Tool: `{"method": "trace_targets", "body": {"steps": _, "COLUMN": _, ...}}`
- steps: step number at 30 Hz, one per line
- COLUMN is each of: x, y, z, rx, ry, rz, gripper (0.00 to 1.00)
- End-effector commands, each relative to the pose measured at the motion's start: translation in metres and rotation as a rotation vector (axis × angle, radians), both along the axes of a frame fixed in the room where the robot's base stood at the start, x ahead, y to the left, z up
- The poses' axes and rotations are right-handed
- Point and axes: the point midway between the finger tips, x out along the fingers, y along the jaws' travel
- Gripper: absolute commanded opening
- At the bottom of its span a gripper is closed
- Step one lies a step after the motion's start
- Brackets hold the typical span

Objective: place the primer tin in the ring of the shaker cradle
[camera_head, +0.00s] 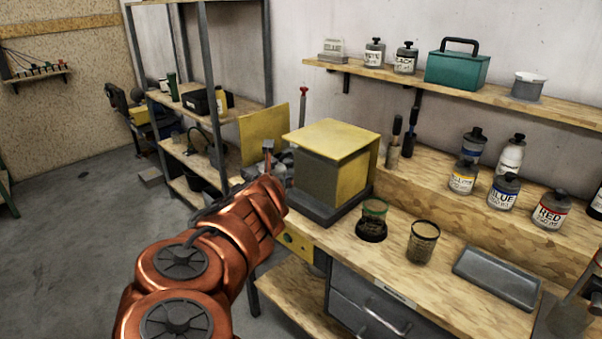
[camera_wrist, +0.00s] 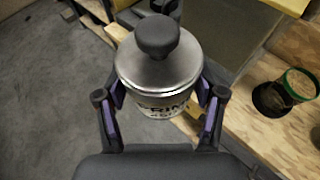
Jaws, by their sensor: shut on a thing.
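The primer tin (camera_wrist: 160,72) is silver with a black knob on its lid. Part of its label shows in the wrist view. My gripper (camera_wrist: 160,95) is shut on it, with a finger on each side. In the head view my arm hides the gripper, and I cannot make out the tin there. A yellow-topped grey box (camera_head: 330,140), apparently the shaker, stands on the bench just beyond my arm. Its grey side also shows in the wrist view (camera_wrist: 218,42). Dark parts show beyond the tin; I cannot make out the cradle's ring clearly.
A green-rimmed cup (camera_head: 374,212) and a dark-rimmed cup (camera_head: 422,242) stand right of the box. A grey tray (camera_head: 496,278) lies further right. Labelled paint bottles (camera_head: 503,192) stand along the back ledge. Open floor (camera_head: 80,220) lies left.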

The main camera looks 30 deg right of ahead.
Motion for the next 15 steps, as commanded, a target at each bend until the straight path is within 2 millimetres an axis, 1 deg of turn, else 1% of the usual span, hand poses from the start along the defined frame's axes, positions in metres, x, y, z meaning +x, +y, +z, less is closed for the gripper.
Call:
{"method": "trace_targets", "body": {"steps": 1, "x": 0.004, "y": 0.011, "z": -0.003, "rx": -0.001, "ry": 0.0, "rz": 0.024, "gripper": 0.0}}
{"method": "trace_targets", "body": {"steps": 3, "x": 0.009, "y": 0.026, "z": -0.007, "rx": 0.002, "ry": 0.001, "rz": 0.057, "gripper": 0.0}}
{"method": "trace_targets", "body": {"steps": 9, "x": 0.022, "y": 0.064, "z": -0.016, "rx": 0.001, "ry": 0.0, "rz": 0.141, "gripper": 0.0}}
{"method": "trace_targets", "body": {"steps": 15, "x": 0.023, "y": 0.064, "z": -0.012, "rx": 0.001, "ry": -0.011, "rz": 0.145, "gripper": 0.0}}
